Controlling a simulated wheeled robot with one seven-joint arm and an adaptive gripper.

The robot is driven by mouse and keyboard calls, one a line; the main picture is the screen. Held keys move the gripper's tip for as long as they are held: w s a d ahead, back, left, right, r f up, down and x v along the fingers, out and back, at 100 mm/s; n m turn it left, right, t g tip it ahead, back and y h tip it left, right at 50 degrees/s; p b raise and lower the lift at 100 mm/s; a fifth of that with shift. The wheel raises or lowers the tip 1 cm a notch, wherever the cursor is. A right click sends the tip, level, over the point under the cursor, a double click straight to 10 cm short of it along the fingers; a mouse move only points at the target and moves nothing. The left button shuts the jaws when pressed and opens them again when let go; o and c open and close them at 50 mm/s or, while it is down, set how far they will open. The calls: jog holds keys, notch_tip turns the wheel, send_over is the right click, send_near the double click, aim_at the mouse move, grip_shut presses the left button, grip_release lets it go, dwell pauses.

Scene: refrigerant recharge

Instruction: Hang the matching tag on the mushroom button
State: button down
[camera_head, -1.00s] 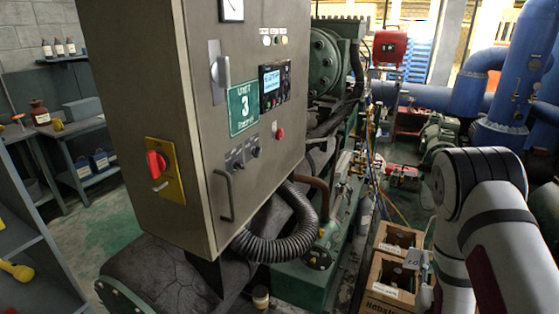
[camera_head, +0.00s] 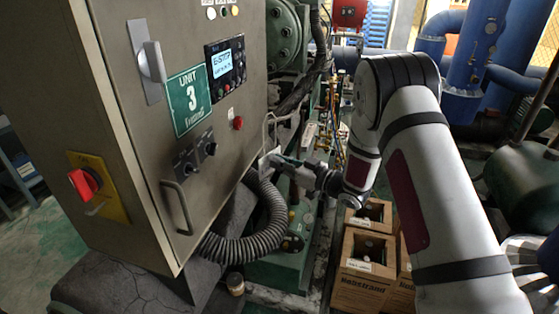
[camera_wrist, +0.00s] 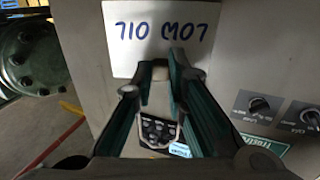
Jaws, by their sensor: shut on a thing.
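The red mushroom button (camera_head: 238,123) sits on the grey cabinet door, right of the green Unit 3 plate and below the display. My gripper (camera_head: 283,161) is shut on a white tag (camera_head: 268,160), to the right of and a little below the button, apart from it. A thin pale loop (camera_head: 270,125) rises above the tag. In the wrist view the tag (camera_wrist: 155,30) is upside down between the fingertips (camera_wrist: 160,75) and reads LOW OIL in blue. The button is not clearly visible there.
The display (camera_head: 224,66) shows E-STOP text. A door handle (camera_head: 177,206), black selector knobs (camera_head: 197,155) and a red rotary switch (camera_head: 83,184) stick out of the cabinet. A corrugated hose (camera_head: 262,220) curves below my gripper.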

jog(key=shift+w+a+r+b, duration=0.1)
jog(key=shift+w+a+b, duration=0.45)
jog(key=shift+a, duration=1.2)
jog(key=shift+w+a+f+b, duration=0.1)
jog(key=shift+w+a+b, duration=0.4)
jog(key=shift+a, duration=1.3)
jog(key=shift+w+a+r+b, duration=0.15)
jog(key=shift+w+a, duration=0.7)
jog(key=shift+a, duration=0.9)
jog(key=shift+a+f+b, duration=0.1)
jog(key=shift+f+b, duration=0.3)
jog(key=shift+f, duration=0.95)
jog(key=c, duration=1.5)
grip_release()
